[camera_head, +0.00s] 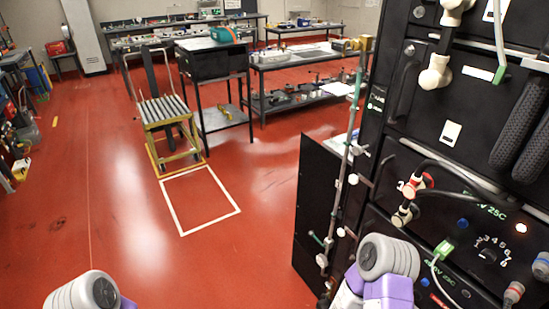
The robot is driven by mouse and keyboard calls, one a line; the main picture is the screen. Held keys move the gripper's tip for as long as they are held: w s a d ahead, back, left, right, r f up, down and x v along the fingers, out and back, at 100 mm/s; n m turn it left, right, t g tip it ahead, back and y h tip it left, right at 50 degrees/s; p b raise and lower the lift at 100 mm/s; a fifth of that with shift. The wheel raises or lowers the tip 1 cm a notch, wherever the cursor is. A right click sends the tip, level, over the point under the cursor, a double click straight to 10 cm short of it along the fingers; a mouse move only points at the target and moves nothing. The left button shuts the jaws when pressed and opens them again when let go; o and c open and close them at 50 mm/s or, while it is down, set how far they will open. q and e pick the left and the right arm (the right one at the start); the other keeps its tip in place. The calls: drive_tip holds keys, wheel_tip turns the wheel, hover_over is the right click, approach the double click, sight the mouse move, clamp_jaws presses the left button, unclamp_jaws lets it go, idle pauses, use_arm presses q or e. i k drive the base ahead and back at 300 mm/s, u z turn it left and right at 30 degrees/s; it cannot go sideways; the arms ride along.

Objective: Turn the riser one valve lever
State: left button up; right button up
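A thin grey-green riser pipe (345,165) runs up the left edge of the black rack, with pale fittings along it. A small green-tipped lever-like part (317,238) sticks out to the left low on the pipe. Another small fitting (357,148) sits higher up. I cannot tell which part is the riser one valve lever; no label on the pipe is readable. Grey and purple links of my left arm show at the bottom left, and of my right arm at the bottom right, in front of the rack's lower part. Neither gripper is in view.
The black rack (398,135) fills the right side, with cables, hoses, connectors and a dial (490,252).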

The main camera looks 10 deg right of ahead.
sight(311, 233)
drive_tip(key=i, duration=4.1)
drive_tip(key=z, duration=4.65)
